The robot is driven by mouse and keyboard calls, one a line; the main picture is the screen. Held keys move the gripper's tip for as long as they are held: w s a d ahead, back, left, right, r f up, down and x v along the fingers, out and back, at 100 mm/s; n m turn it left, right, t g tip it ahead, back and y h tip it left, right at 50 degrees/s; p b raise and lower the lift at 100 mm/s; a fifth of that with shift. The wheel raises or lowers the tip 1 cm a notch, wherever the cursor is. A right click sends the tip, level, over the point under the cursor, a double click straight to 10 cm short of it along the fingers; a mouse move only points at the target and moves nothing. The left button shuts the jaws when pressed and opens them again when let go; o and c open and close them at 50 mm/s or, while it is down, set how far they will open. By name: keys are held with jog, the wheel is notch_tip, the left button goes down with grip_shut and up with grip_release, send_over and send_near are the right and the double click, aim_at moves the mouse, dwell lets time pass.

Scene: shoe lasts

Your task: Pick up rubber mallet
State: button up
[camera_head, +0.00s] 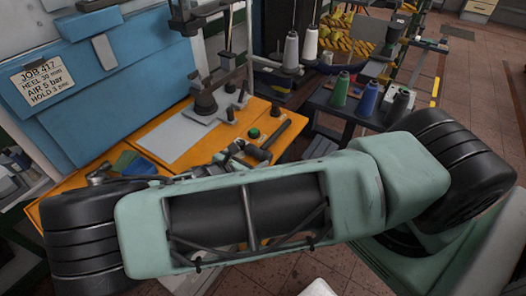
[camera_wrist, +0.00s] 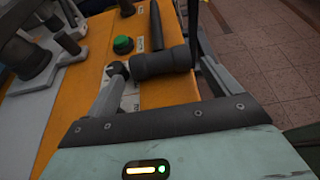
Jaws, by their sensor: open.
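The rubber mallet (camera_wrist: 160,62) lies on the orange bench top in the wrist view. Its thick black head runs crosswise and its dark handle points away from me. In the head view its handle (camera_head: 277,135) shows beside the green button, and its head is partly hidden by my arm. My gripper (camera_wrist: 157,70) is open, with one finger at each end of the mallet head. I cannot tell whether either finger touches it. In the head view my gripper (camera_head: 238,157) is small and partly covered by my arm.
A green button (camera_wrist: 123,44) stands just left of the handle. A press (camera_head: 206,100) rises from a pale plate on the orange bench (camera_head: 70,192). A blue panel (camera_head: 130,60) with a job label is behind. Thread spools (camera_head: 340,90) stand on a dark table at right.

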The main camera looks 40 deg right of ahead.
aim_at(257, 151)
jog(key=shift+b+x, duration=0.85)
jog(key=shift+x, duration=1.9)
jog(key=shift+w+r, duration=0.1)
jog(key=shift+r, duration=0.1)
jog(key=shift+c, duration=0.3)
jog(key=c, duration=0.8)
